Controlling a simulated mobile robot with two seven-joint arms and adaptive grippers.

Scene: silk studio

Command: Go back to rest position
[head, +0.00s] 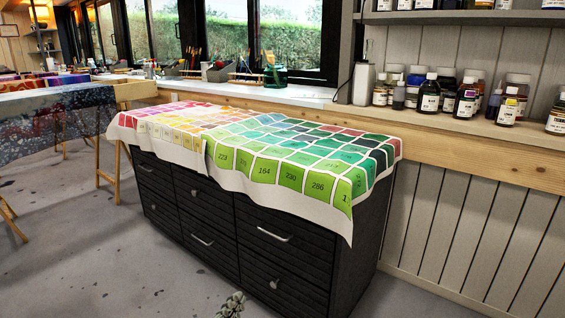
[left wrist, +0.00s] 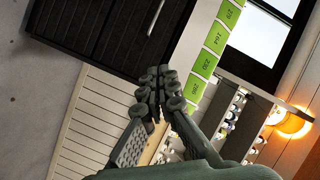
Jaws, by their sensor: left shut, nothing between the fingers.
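My left gripper (head: 232,304) shows only as a small tip at the bottom edge of the head view, in front of the black drawer cabinet (head: 205,222). In the left wrist view the left gripper (left wrist: 158,76) has its two fingers together, with nothing between them. It is apart from the cabinet, which fills the upper left of that view. My right gripper is in neither view.
A numbered colour-chart cloth (head: 262,172) drapes over the cabinet top and hangs over its front. Shelves with several dye bottles (head: 466,98) stand at the right. A trestle with patterned fabric (head: 50,118) is at the left. The grey floor (head: 95,265) before the cabinet is clear.

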